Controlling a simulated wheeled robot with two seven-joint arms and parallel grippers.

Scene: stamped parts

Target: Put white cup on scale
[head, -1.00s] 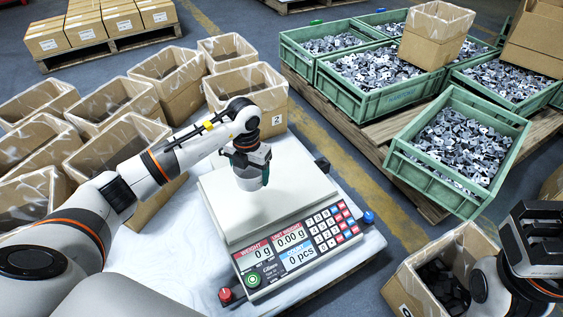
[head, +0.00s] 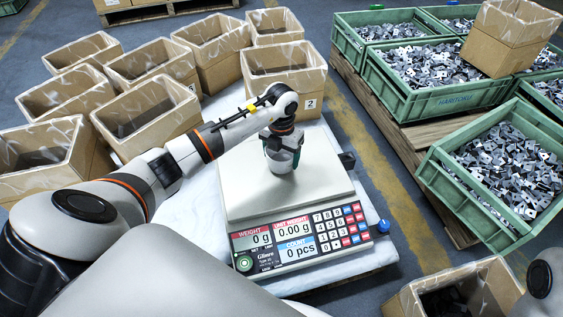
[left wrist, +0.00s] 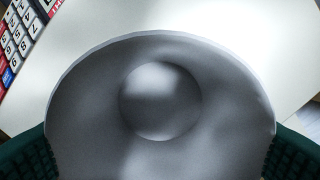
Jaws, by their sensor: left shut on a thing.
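The white cup (head: 280,163) is upright over the plate of the scale (head: 245,195), towards its far side. My left gripper (head: 282,143) is above the cup and shut on it. In the left wrist view the open mouth of the cup (left wrist: 160,100) fills the middle, between green finger pads at both lower corners. The scale plate also shows there (left wrist: 235,30). The scale display (head: 275,240) reads 0 g and 0 pcs. I cannot tell whether the cup's base touches the plate. My right gripper is out of view; only a bit of that arm shows at the right edge.
Several lined cardboard boxes (head: 150,118) stand left of and behind the scale. Green crates of metal parts (head: 432,98) sit on a pallet at the right. An open box (head: 400,302) is at the lower right. The plate's near part is bare.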

